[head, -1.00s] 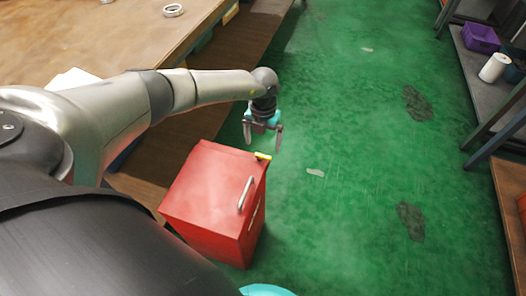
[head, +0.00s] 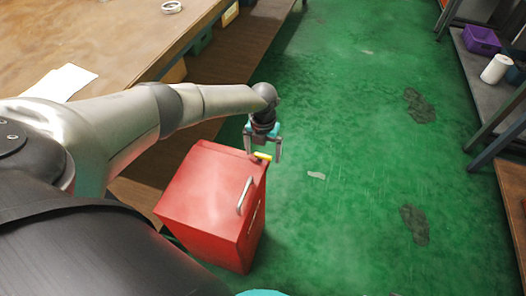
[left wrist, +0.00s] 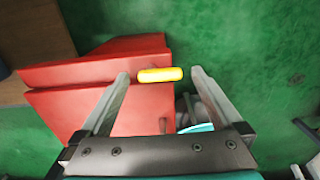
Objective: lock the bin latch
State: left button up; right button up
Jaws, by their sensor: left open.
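The red bin (head: 205,195) stands on the floor with its lid down and a grey handle (head: 244,196) on it. The yellow latch (head: 263,156) sticks out at the bin's far right corner. My left gripper (head: 263,158) is open at the latch, with its fingers on either side of it. In the left wrist view the yellow latch (left wrist: 160,75) lies between the two open fingertips (left wrist: 160,78), apart from both, against the red bin (left wrist: 95,80). My right gripper is not in view.
A wooden table (head: 90,40) with white paper (head: 60,82) and a metal ring (head: 172,7) is at the left. A shelf at the right holds a purple bin (head: 481,40) and a white roll (head: 495,69). The green floor (head: 345,180) between is open.

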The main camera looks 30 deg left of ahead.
pick_arm(q)
jog(key=c, duration=1.4)
